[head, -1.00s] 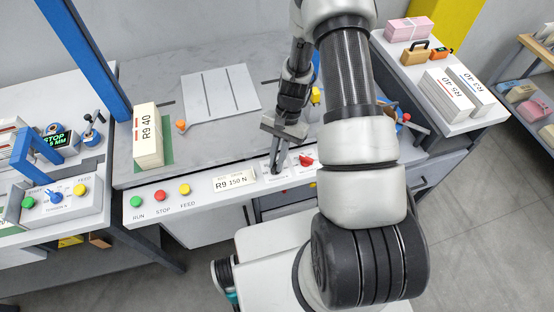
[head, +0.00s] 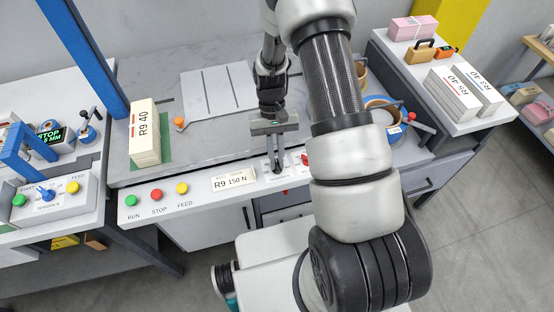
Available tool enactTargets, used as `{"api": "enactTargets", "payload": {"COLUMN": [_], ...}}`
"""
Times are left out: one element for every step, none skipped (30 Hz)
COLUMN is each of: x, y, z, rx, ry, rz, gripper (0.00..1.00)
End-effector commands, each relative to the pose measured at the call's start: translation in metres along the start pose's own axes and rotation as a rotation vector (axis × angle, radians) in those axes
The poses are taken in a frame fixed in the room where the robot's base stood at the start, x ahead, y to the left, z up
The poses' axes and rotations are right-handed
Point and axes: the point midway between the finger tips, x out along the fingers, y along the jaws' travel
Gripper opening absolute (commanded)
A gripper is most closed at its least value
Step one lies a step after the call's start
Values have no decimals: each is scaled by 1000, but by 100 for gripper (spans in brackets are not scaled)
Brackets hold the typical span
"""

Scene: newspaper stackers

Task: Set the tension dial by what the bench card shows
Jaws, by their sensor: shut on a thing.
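The bench card (head: 233,181) on the sloped front panel reads "R9 150 N". My gripper (head: 276,171) points down at the panel just right of the card. It is shut on a small knob there, which I take to be the tension dial. The fingers cover the knob, so its pointer and setting cannot be read. A red knob (head: 305,158) sits just right of the fingers, partly hidden by my arm.
Green, red and yellow buttons (head: 157,195) marked RUN, STOP and FEED are left of the card. A stack marked R9 40 (head: 145,132) stands on the bench. My arm hides the panel's right part.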

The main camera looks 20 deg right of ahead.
Motion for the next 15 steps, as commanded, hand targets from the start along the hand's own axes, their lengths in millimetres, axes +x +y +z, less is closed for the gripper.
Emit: {"api": "enactTargets", "payload": {"x": [0,0,0,0,0,0,-1,-1,-1,-1,-1,-1,-1,-1,-1], "y": [-1,-1,-1,-1,-1,-1,-1,-1,-1,-1,-1,-1,-1,-1,-1], "z": [-1,-1,-1,-1,-1,-1,-1,-1,-1,-1,0,0,0,0,0], "rx": [-21,-33,-46,-54,-62,-71,-77,-82,-87,-90,-92,-95,-96,-96,-97], "ry": [2,2,2,2,2,2,2,2,2,2,2,2,2,2,2], "rz": [8,13,19,23,26,29,31,33,35,37,38,39,39,39,40], "gripper": [0,0,0,0,0,0,0,0,0,0,0,0,0,0,0]}}
